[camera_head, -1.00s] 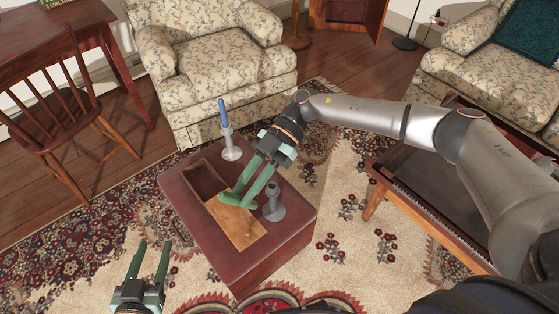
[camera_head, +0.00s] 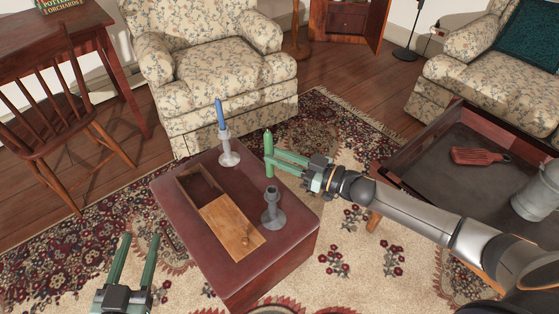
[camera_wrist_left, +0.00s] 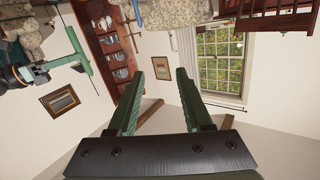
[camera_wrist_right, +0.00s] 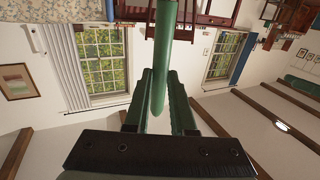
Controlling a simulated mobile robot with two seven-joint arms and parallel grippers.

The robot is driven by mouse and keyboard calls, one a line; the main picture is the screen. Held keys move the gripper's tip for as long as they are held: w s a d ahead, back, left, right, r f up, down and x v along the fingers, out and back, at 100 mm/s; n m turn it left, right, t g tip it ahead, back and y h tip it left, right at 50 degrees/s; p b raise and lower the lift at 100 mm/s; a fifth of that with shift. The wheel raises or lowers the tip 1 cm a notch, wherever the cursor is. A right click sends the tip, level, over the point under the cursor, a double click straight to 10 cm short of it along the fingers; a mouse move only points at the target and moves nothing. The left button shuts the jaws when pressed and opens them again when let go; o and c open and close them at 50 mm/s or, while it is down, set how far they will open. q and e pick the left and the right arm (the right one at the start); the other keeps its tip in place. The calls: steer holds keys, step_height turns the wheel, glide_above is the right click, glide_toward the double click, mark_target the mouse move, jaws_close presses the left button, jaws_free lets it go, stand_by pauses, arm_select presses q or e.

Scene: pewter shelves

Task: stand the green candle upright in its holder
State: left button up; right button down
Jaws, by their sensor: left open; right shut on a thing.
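The green candle (camera_head: 268,154) is upright in the grip of my right gripper (camera_head: 272,160), held above the red box-like table. The candle also shows between the fingers in the right wrist view (camera_wrist_right: 165,55). A grey candle holder (camera_head: 273,208) stands empty on the table's right part, below and in front of the candle. Another holder (camera_head: 228,152) near the back edge bears a blue candle (camera_head: 221,114). My left gripper (camera_head: 138,240) is open and empty, left of the table's front. The left wrist view shows its spread fingers (camera_wrist_left: 160,95) with nothing between them.
The red table (camera_head: 180,215) has a wooden compartment with a partly open sliding lid (camera_head: 232,225). A tray table (camera_head: 455,135) at right bears a red slotted tool (camera_head: 478,156) and a metal mug (camera_head: 535,190). An armchair (camera_head: 210,60) stands behind.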

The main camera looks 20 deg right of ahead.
steer(key=shift+d+f, duration=0.1)
steer(key=shift+d, duration=0.05)
stand_by(0.3)
arm_select(q)
steer(key=s+r+m+t+h+b, duration=0.1)
steer(key=s+r+m+t+h, duration=0.1)
steer(key=r, duration=0.4)
steer(key=s+d+r+m+t+h+b, duration=0.1)
steer(key=s+r+m+h, duration=0.1)
steer(key=r, duration=0.5)
steer(key=s+r+m+t+h+b, duration=0.2)
steer(key=r+m+h, duration=0.2)
steer(key=r+h, duration=0.2)
steer(key=shift+s+d+r+t, duration=0.3)
steer(key=shift+s+d+r, duration=0.1)
steer(key=shift+r, duration=0.15)
arm_select(e)
step_height(320, 180, down, 6)
stand_by(2.1)
arm_select(q)
steer(key=shift+w, duration=0.1)
arm_select(e)
steer(key=shift+f, duration=0.2)
stand_by(0.5)
arm_select(q)
steer(key=shift+f+b, duration=1)
steer(key=shift+f, duration=0.2)
arm_select(e)
steer(key=shift+f, duration=1.7)
